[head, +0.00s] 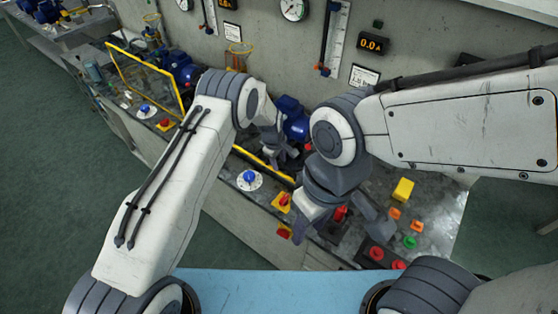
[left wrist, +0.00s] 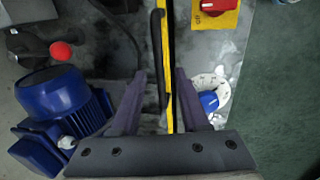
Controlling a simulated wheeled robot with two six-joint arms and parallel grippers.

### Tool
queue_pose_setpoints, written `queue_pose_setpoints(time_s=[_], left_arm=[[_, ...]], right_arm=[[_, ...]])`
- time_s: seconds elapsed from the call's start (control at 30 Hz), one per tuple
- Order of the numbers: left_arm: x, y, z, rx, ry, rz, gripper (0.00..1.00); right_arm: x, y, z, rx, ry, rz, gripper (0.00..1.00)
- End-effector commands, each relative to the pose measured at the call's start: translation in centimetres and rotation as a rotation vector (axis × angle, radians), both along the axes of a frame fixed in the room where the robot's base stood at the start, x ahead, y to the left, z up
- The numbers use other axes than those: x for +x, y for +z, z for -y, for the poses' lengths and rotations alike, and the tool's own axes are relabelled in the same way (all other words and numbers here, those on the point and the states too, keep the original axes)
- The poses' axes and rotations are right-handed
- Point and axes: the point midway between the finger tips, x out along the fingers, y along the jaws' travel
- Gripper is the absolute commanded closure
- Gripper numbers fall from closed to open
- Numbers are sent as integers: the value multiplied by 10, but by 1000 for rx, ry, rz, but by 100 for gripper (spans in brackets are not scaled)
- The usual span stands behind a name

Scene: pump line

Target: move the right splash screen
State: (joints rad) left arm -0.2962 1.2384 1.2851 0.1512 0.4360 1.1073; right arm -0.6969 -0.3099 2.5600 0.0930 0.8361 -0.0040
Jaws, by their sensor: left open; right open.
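The right splash screen (head: 256,160) shows in the head view as a yellow edge along the bench front, partly hidden by my left arm. In the left wrist view its yellow-edged rim (left wrist: 167,60) is seen nearly edge-on, with a black handle-like bar (left wrist: 157,50) beside it. My left gripper (head: 281,154) is open over the screen. In the left wrist view the rim runs between its two fingers (left wrist: 161,98), with a gap to each finger. My right gripper (head: 338,222) is open over the bench, right of the screen.
A blue pump motor (head: 297,122) stands behind the screen, close to my left gripper. A blue knob (head: 249,177) and a red switch on a yellow plate (head: 282,201) sit along the front. Another yellow-framed screen (head: 148,78) stands at left. Coloured buttons (head: 410,242) lie at right.

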Motion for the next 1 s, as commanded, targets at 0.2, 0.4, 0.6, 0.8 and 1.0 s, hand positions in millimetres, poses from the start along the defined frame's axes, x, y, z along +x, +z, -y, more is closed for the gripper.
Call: queue_pose_setpoints(time_s=[0.2,0.4,0.6,0.8,1.0], left_arm=[[0,0,0,0,0,0,94],[0,0,0,0,0,0,100],[0,1,0,0,0,0,100],[0,1,0,-1,0,1,100],[0,1,0,-1,0,1,100]], right_arm=[[0,0,0,0,0,0,55],[0,0,0,0,0,0,55],[0,0,0,0,0,0,55],[0,0,0,0,0,0,55],[0,0,0,0,0,0,55]])
